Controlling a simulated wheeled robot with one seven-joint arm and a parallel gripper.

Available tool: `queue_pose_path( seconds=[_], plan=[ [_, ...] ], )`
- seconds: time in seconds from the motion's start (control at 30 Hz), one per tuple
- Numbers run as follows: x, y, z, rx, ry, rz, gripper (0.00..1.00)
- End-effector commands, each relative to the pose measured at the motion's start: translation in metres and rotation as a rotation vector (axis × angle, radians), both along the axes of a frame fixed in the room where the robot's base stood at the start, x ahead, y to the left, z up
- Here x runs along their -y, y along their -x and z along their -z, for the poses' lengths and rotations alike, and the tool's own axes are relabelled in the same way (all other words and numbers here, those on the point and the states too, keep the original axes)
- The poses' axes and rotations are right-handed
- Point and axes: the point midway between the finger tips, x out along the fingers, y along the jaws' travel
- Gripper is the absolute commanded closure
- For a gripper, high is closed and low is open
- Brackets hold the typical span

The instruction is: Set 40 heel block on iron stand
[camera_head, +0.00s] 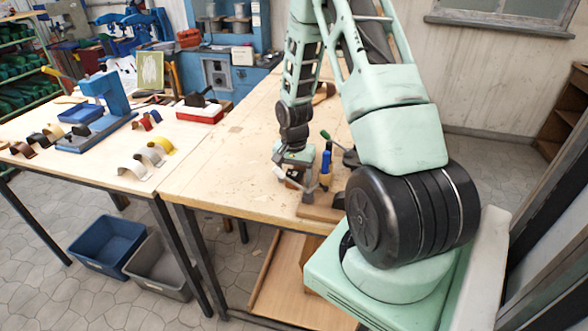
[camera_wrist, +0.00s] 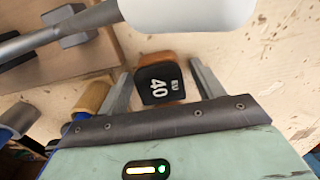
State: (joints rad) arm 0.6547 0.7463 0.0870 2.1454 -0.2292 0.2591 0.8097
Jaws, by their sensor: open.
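The heel block (camera_wrist: 160,83), black on the face marked "EU 40" with brown sides, is in the wrist view between the two fingers of my gripper (camera_wrist: 161,88). The fingers are open, one on each side; I cannot tell whether either touches it. In the head view my gripper (camera_head: 294,174) is low over the bench, and the block is mostly hidden there. A pale metal piece with a rounded end (camera_wrist: 190,12) on a grey rod crosses the top of the wrist view, apparently the iron stand. In the head view grey metal (camera_head: 309,188) stands close beside my gripper.
A wooden board (camera_head: 322,213) lies at the bench's front edge. A blue and yellow handled tool (camera_head: 326,167) stands just right of my gripper. The bench (camera_head: 215,180) is clear to the left. The left table holds curved pieces (camera_head: 133,168) and a blue press (camera_head: 106,95).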

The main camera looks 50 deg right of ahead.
Motion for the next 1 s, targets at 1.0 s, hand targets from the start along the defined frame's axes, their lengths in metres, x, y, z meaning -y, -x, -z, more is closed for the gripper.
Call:
queue_pose_path(
  seconds=[1.0],
  plan=[
    [-0.002,-0.001,-0.123,0.001,0.000,-0.006,0.33]
  ],
)
